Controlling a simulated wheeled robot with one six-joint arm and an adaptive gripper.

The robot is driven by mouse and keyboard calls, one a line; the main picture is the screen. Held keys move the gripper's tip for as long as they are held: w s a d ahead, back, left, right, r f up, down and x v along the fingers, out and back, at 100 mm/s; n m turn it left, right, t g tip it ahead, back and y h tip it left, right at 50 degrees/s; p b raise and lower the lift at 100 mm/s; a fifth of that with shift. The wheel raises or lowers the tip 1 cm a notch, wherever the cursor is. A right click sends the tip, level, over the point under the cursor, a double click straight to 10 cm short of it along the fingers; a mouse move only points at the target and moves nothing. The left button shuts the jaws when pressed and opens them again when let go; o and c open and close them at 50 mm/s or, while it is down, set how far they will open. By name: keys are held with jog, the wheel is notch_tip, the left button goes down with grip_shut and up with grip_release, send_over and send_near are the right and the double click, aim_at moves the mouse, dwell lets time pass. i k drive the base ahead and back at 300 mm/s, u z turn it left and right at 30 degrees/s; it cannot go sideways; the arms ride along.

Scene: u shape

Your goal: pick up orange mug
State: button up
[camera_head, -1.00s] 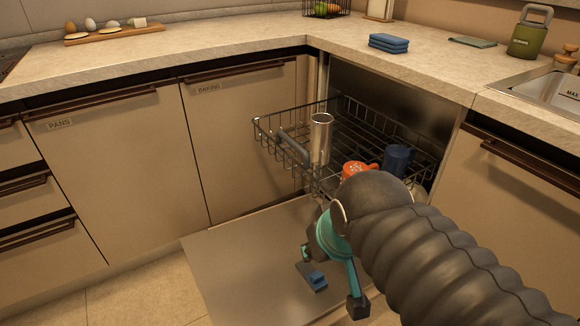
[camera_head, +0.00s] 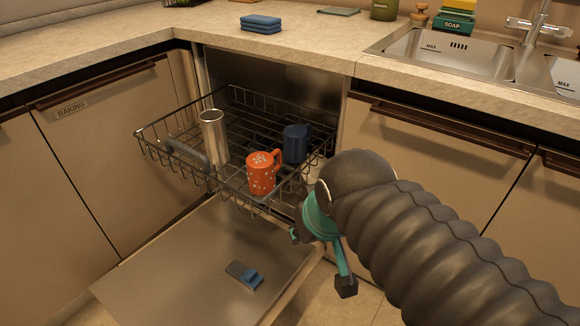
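The orange mug (camera_head: 261,174) with white spots stands in the front part of the pulled-out dishwasher rack (camera_head: 160,149). Its handle points to the right and back. I cannot tell whether it is right way up or upside down. My gripper (camera_head: 320,262) is below and to the right of the mug in the picture, clear of it and outside the rack. Its teal and dark fingers are spread and nothing shows between them. My arm hides part of the gripper.
A dark blue mug (camera_head: 295,144) stands behind the orange mug, and a tall metal cup (camera_head: 214,138) stands to its left. The open dishwasher door (camera_head: 190,262) lies below the rack. The counter (camera_head: 300,50) and sink (camera_head: 450,50) are behind.

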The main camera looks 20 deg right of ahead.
aim_at(261, 169)
jog(key=z, duration=0.05)
jog(key=k, duration=0.85)
jog(key=u, duration=0.6)
